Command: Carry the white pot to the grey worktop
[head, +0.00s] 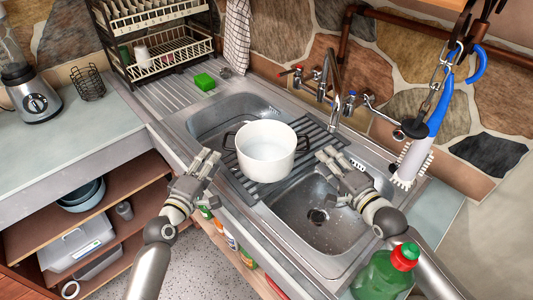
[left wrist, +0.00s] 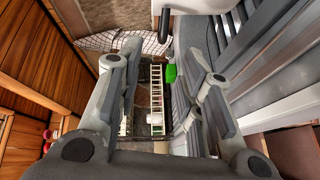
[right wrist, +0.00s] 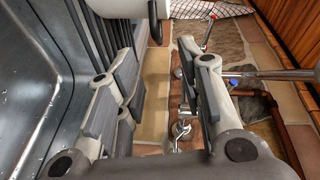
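The white pot (head: 266,148) with two dark side handles stands on a dark slatted rack (head: 300,150) across the sink. My left gripper (head: 207,163) is open just left of the pot, near its left handle. My right gripper (head: 330,165) is open just right of the pot, near its right handle. Neither visibly touches it. Part of the pot (left wrist: 198,4) shows at the top of the left wrist view, and part (right wrist: 130,6) at the top of the right wrist view. The grey worktop (head: 85,130) lies at the left, bare at its front.
A blender (head: 35,95) and a wire basket (head: 88,83) stand at the worktop's back. A dish rack (head: 165,50) and green sponge (head: 204,82) are behind the sink. Taps (head: 330,90) rise behind the pot; a green bottle (head: 378,275) stands front right.

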